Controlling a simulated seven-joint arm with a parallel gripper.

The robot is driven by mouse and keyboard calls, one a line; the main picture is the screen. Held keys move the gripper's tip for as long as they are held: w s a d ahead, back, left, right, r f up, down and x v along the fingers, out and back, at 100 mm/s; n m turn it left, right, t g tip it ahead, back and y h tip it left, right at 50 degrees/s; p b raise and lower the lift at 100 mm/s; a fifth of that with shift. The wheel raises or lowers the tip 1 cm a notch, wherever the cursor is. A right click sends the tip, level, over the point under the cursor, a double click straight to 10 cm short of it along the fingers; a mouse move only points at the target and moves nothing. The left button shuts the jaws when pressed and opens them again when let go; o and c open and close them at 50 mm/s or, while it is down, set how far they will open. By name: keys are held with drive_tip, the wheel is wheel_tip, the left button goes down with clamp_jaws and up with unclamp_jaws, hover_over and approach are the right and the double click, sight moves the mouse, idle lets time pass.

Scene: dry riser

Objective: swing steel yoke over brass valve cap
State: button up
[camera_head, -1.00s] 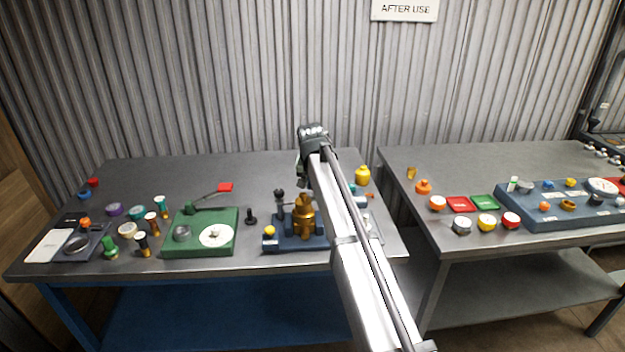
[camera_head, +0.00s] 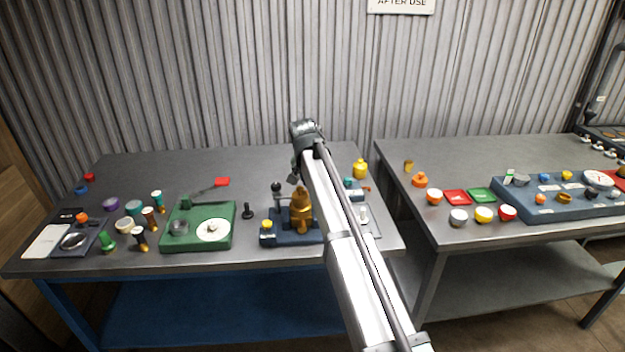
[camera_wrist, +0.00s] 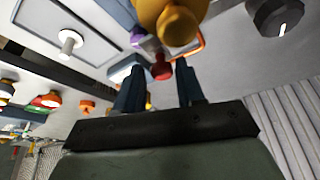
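The brass valve (camera_head: 301,212) stands upright on a dark blue base (camera_head: 272,239) on the left bench. Its rounded brass cap is at the top, and a brass body also fills the top of the wrist view (camera_wrist: 172,20). What looks like the steel yoke (camera_head: 278,200), with a black ball knob, stands just left of the valve; its exact shape is too small to tell. In the wrist view a dark faceted knob (camera_wrist: 273,14) shows at top right. My gripper (camera_head: 294,179) is above the valve, its fingers apart and empty in the wrist view (camera_wrist: 158,90).
A yellow-topped peg (camera_head: 267,226) sits on the base's left corner. A black peg (camera_head: 248,211) and a green fixture (camera_head: 202,238) stand to the left. A yellow bottle (camera_head: 360,169) stands behind right.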

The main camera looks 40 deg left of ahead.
drive_tip(key=shift+o, duration=1.1)
drive_tip(key=shift+r, duration=0.1)
drive_tip(key=v, duration=1.3)
drive_tip(key=shift+r, duration=0.3)
drive_tip(key=shift+s, duration=0.1)
